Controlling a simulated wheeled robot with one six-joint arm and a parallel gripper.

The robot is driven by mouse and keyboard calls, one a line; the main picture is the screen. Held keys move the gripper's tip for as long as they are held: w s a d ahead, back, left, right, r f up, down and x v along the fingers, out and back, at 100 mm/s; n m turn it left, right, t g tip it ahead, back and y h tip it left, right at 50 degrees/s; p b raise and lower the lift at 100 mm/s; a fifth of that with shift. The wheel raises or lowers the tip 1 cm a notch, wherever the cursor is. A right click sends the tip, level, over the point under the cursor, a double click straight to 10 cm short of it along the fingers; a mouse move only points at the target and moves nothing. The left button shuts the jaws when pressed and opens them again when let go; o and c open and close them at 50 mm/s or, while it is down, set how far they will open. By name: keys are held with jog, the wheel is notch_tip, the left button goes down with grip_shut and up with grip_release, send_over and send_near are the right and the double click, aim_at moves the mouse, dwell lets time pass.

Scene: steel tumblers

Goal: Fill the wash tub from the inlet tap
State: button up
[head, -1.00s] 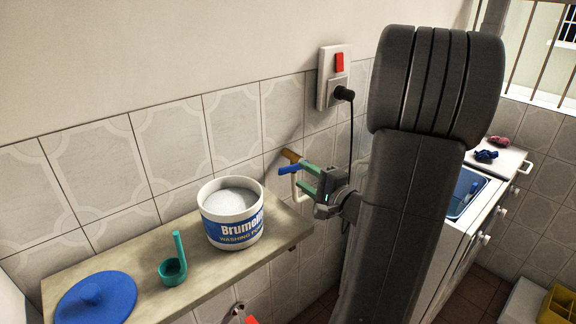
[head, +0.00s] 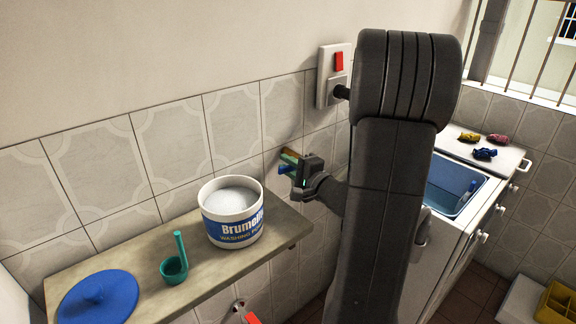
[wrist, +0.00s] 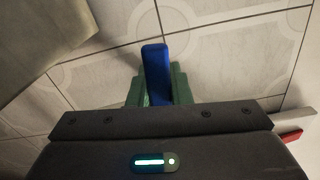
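The inlet tap is on the tiled wall right of the shelf, mostly hidden behind my gripper (head: 291,162). A brass-coloured part (head: 290,152) of it shows. Its blue lever (head: 285,169) stands up between my green fingers in the wrist view (wrist: 155,68). The fingers lie close against both sides of the lever, with no visible gap, so my gripper looks shut on it. The wash tub (head: 441,200) is the blue basin in the white machine at right, partly hidden by my arm. I cannot make out water in it.
A shelf (head: 215,268) at left holds a washing powder bucket (head: 228,225), a green scoop (head: 173,267) and a blue lid (head: 97,298). A red lever (head: 252,318) shows low on the wall. Small coloured items (head: 484,153) lie on the machine's top.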

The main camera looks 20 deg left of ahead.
grip_shut()
jog(key=r+m, duration=0.1)
jog(key=m, duration=0.1)
jog(key=w+r+m+p, duration=0.1)
jog(key=m, duration=0.2)
jog(key=d+r+m+p, duration=0.1)
jog(key=m, duration=0.2)
jog(key=shift+w+r, duration=0.15)
jog(key=shift+w, duration=0.05)
jog(key=shift+w+d+r+m+p, duration=0.25)
jog(key=shift+w+m+p, duration=0.4)
jog(key=shift+m, duration=0.7)
jog(key=shift+w+d+r+m+p, duration=0.1)
jog(key=shift+w+d+m+p, duration=0.2)
jog(key=shift+m+p, duration=0.8)
jog(key=shift+w+d+r+m+p, duration=0.25)
jog(key=shift+w+m+p, duration=0.25)
jog(key=shift+m, duration=1.15)
jog(key=shift+f, duration=0.1)
jog(key=o, duration=0.8)
grip_release()
jog(key=shift+c, duration=0.2)
